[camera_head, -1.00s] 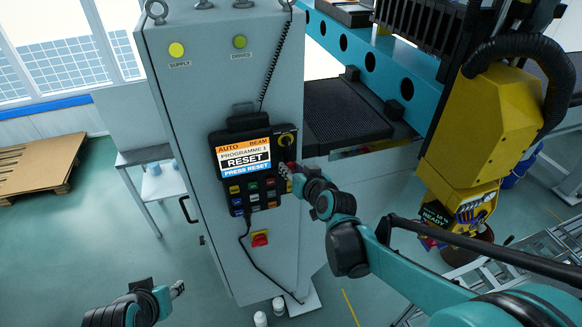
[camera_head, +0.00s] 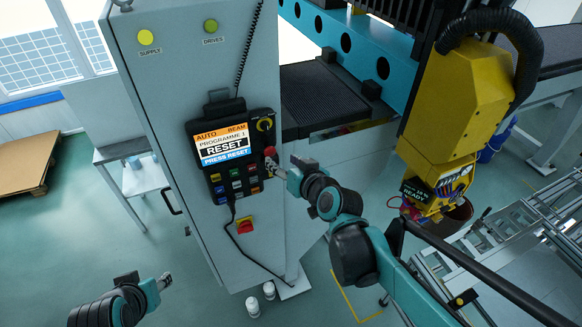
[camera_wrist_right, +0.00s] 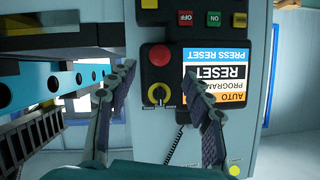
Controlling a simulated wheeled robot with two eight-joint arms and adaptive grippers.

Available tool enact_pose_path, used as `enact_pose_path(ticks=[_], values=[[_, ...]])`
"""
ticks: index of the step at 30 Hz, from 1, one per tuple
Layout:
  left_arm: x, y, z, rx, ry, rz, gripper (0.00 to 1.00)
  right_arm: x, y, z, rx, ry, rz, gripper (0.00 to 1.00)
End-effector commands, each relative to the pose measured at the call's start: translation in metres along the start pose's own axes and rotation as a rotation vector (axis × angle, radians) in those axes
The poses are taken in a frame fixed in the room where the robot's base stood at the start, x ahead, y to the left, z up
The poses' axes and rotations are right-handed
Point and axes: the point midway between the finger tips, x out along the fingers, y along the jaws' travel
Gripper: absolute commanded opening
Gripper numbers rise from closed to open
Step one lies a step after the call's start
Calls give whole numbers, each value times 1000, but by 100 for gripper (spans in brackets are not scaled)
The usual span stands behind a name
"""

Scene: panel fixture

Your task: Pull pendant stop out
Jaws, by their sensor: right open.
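The pendant (camera_head: 222,171) is a dark panel on the grey cabinet's front, with a lit screen (camera_head: 223,145) reading "RESET" and "PRESS RESET". Its round red stop button (camera_head: 270,152) is at the right edge, below the yellow selector knob (camera_head: 264,125). In the right wrist view the red stop button (camera_wrist_right: 159,55) shows whole, between and beyond the fingertips. My right gripper (camera_wrist_right: 160,68) is open and empty, its fingers apart on either side. In the head view the right gripper (camera_head: 278,167) is just below and right of the button. My left gripper (camera_head: 165,282) is low at left, away from the pendant; its jaws are unclear.
A red-and-yellow switch (camera_head: 245,226) and a hanging cable are below the pendant. The yellow machine head (camera_head: 465,85) and teal beam (camera_head: 345,42) stand to the right. A small table (camera_head: 135,150) is left of the cabinet (camera_head: 180,80). Floor at lower left is open.

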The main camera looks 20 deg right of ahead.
Motion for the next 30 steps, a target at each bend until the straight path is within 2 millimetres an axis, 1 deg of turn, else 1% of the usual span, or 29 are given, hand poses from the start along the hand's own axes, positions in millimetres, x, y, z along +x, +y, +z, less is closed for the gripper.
enact_pose_path(ticks=[1, 3, 6, 10, 15, 28, 30], values=[[0, 0, 0, 0, 0, 0, 40, -9, 1, 0, 1, 0, 2, 51], [0, 0, 0, 0, 0, 0, 40, -18, 1, 0, 1, 0, 2, 51], [0, 0, 0, 0, 0, 0, 40, -29, 0, 0, 0, -1, 1, 51], [0, 0, 0, 0, 0, 0, 40, -38, 0, 0, 1, 0, 1, 51], [0, 0, 0, 0, 0, 0, 40, -43, 0, 0, 0, 0, 1, 51], [0, 0, 0, 0, 0, 0, 40, -43, 0, 0, 0, 0, 0, 51], [2, 0, 1, 0, 0, 0, 40, -43, 0, 2, -1, -2, 0, 51]])
